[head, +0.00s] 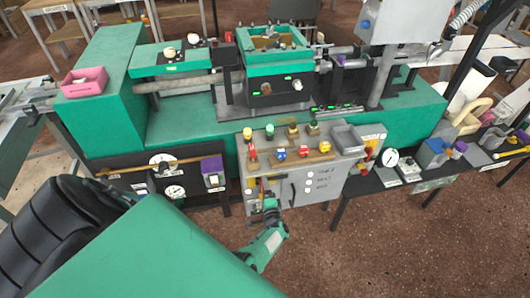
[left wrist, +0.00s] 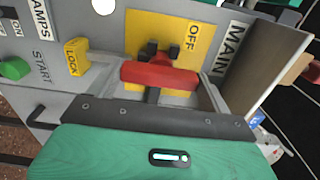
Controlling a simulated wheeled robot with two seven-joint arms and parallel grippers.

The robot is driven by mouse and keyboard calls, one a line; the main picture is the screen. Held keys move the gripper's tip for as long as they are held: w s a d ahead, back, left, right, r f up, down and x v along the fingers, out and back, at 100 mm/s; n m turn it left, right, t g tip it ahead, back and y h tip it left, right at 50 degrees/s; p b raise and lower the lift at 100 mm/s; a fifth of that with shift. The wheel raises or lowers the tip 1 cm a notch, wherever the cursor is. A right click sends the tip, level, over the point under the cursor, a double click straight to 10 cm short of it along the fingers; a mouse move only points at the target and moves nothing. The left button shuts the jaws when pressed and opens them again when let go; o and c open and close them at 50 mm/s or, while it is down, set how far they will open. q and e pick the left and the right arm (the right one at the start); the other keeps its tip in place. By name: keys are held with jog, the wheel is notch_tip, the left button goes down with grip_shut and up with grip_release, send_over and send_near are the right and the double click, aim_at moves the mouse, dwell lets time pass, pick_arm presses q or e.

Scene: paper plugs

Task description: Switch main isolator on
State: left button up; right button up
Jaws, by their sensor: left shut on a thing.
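The main isolator's red handle (left wrist: 160,75) sits on a yellow plate (left wrist: 142,25) on the grey control panel, next to the words OFF and MAIN. In the left wrist view the handle lies crosswise between the fingers of my left gripper (left wrist: 158,80), which is shut on it. In the head view my left gripper (head: 265,193) is at the left front of the grey control box (head: 320,185), and it partly hides the isolator there. A yellow LOCK tab (left wrist: 77,57) is beside the left finger. My right gripper is not in view.
A green START button (left wrist: 15,69) is left of the isolator. Knobs and a grey tray (head: 347,138) are on top of the control box. A gauge board (head: 165,180) stands left, and a side table with a dial (head: 390,157) right. The brown floor in front is clear.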

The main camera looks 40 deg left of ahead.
pick_arm(q)
jog(key=o, duration=1.3)
jog(key=shift+s+d, duration=0.1)
jog(key=shift+d, duration=0.05)
jog(key=p+v, duration=0.2)
jog(key=v, duration=0.5)
jog(key=shift+s+d+f, duration=0.1)
